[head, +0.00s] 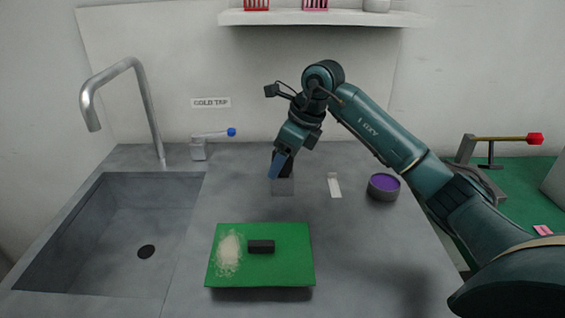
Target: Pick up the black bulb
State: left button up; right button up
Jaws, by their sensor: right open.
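My right gripper (281,164) reaches in from the right, pointing down over a small grey block (283,187) at the middle of the counter. One blue finger shows clearly. A dark shape (287,169) shows beside that finger, just above the grey block; it may be the black bulb or part of my gripper, I cannot tell. My gripper is open. A black rectangular block (261,246) lies on the green board (290,262) in front, with pale powder (229,252) beside it; it does not look like a bulb. My left gripper is not in view.
A sink (100,225) with a tall faucet (145,100) is at the left. A white strip (334,186) and a purple-topped tin (383,186) stand right of my gripper. A red-tipped lever (510,139) is far right.

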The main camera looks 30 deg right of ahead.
jog(key=shift+f, duration=0.3)
jog(key=shift+c, duration=0.5)
jog(key=c, duration=1)
jog(key=shift+o, duration=0.2)
jog(key=shift+r, duration=0.1)
